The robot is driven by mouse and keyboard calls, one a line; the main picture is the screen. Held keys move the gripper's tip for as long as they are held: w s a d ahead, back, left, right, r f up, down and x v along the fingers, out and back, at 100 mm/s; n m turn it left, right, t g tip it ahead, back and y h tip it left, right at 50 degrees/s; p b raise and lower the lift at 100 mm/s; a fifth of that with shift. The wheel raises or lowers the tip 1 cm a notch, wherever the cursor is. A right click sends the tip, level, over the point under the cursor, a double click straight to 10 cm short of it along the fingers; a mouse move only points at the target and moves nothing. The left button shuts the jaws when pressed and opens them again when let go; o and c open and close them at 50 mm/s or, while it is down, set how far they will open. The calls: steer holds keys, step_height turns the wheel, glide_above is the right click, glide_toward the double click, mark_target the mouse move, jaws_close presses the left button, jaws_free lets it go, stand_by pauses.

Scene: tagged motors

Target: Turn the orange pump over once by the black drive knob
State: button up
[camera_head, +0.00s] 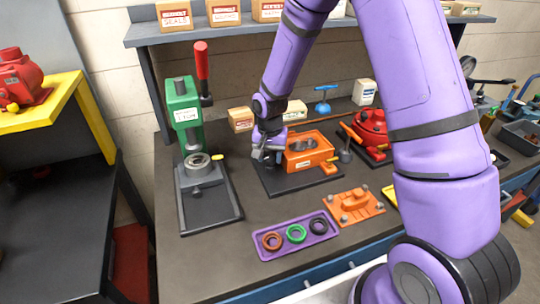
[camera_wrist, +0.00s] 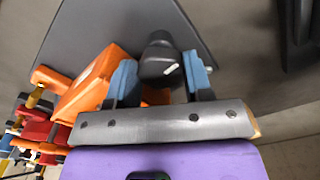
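The orange pump (camera_head: 310,146) stands on a dark base plate on the bench, with a round grey opening on its top. My gripper (camera_head: 268,154) is at the pump's left side. In the wrist view the orange housing (camera_wrist: 100,75) shows at left. The black drive knob (camera_wrist: 160,58), with a short white mark, sits between the two blue fingertips of my gripper (camera_wrist: 160,75). The fingers lie against both sides of the knob with no clear gap. In the head view my gripper hides the knob.
A green press (camera_head: 186,120) with a red lever stands at left. A red pump (camera_head: 371,127) is at right. A purple tray (camera_head: 268,252) with rings and an orange plate (camera_head: 355,206) lie in front. A shelf (camera_head: 150,34) with boxes runs behind.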

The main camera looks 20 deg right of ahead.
steer(key=shift+c, duration=1.3)
steer(key=n, duration=0.4)
steer(key=shift+n, duration=0.4)
steer(key=n, duration=0.4)
steer(key=shift+d+n, duration=0.15)
steer(key=shift+n, duration=0.15)
steer(key=n, duration=0.9)
steer(key=shift+w, duration=0.1)
steer(key=shift+d+n, duration=0.1)
steer(key=shift+n, duration=0.2)
